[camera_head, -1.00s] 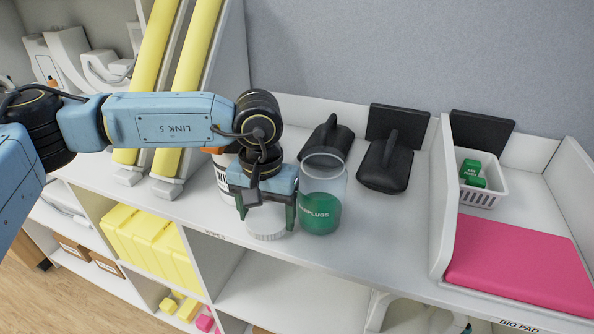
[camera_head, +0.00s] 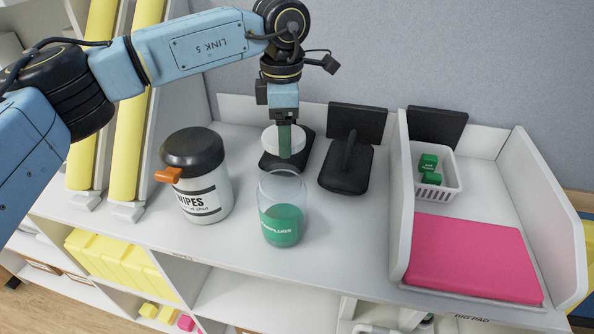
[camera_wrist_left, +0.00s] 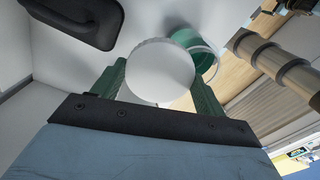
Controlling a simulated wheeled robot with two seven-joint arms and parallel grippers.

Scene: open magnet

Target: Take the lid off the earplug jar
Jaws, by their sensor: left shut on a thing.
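The earplug jar (camera_head: 282,225) is clear, with green contents and white lettering, and stands upright on the white shelf top. Its top shows no lid on it. My left gripper (camera_head: 285,142) is shut on the round white lid (camera_head: 269,142), which appears above and behind the jar in the head view. In the left wrist view the lid (camera_wrist_left: 160,72) sits between the green fingers of the gripper (camera_wrist_left: 160,85), and part of the jar (camera_wrist_left: 205,62) shows past it. Its exact height is hard to tell. My right gripper is not in view.
A wipes canister (camera_head: 200,190) with a black cap stands left of the jar. A white basket (camera_head: 440,185) with green blocks and a pink pad (camera_head: 470,258) are at the right. Shelf top between canister and jar is clear.

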